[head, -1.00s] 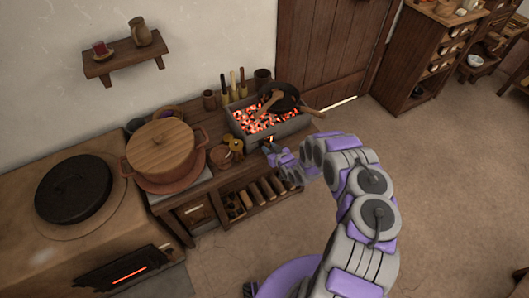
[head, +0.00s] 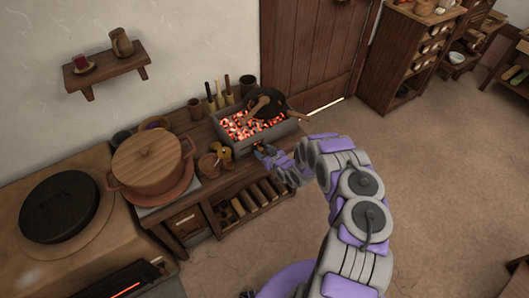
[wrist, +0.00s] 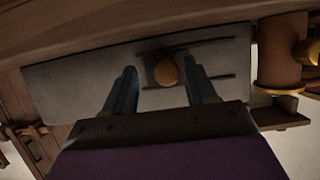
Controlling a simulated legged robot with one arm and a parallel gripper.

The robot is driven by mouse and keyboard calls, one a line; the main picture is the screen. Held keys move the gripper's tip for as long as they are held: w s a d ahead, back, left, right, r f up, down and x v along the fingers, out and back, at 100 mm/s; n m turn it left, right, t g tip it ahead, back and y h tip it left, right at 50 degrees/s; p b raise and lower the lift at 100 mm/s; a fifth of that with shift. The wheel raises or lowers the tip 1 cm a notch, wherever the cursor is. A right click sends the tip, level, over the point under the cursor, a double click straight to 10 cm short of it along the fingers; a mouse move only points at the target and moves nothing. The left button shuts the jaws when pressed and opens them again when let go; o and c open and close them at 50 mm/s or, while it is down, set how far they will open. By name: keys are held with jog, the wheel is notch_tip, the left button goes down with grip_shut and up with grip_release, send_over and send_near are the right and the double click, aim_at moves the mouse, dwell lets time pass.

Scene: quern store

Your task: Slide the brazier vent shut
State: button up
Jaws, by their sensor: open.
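The brazier (head: 278,135) is a grey metal trough of glowing coals on the wooden bench. My gripper (head: 262,151) is at its front side in the head view. I cannot tell whether either finger touches the knob. The vent opening itself is not clearly visible.
A dark pan (head: 272,104) lies over the brazier's far end. A lidded pot (head: 150,165) and small jars stand to the left on the bench. In the wrist view, a brown cylindrical pot (wrist: 279,55) is close at right.

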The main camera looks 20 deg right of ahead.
jog(key=shift+s+r, duration=0.2)
jog(key=shift+s, duration=0.2)
jog(key=p+v, duration=0.2)
jog(key=v, duration=1.4)
jog(key=shift+s+d+p, duration=0.2)
jog(key=shift+d+p, duration=0.05)
jog(key=shift+p, duration=0.1)
jog(key=w+d+r+g+h, duration=0.1)
jog(key=d+r+g+h, duration=0.35)
jog(key=d+r, duration=0.45)
jog(key=s+r+m+g+h, duration=0.1)
jog(key=s+r+h, duration=0.15)
jog(key=r, duration=0.45)
jog(key=s+r+m+g+h, duration=0.1)
jog(key=s+r+g, duration=0.1)
jog(key=s+r, duration=0.35)
jog(key=s+a+r+g+y, duration=0.1)
jog(key=s+a+r+g, duration=0.1)
jog(key=s+a+r, duration=0.4)
jog(key=s+a+r+m+g+y, duration=0.1)
jog(key=s+a+r, duration=0.4)
jog(key=s, duration=1)
jog(key=s+a+r+g+y, duration=0.1)
jog(key=s+a+r+g, duration=0.3)
jog(key=s, duration=0.7)
jog(key=a+r, duration=0.2)
jog(key=a, duration=0.2)
jog(key=shift+a+r+m+y, duration=0.3)
jog(key=shift+a+y, duration=0.1)
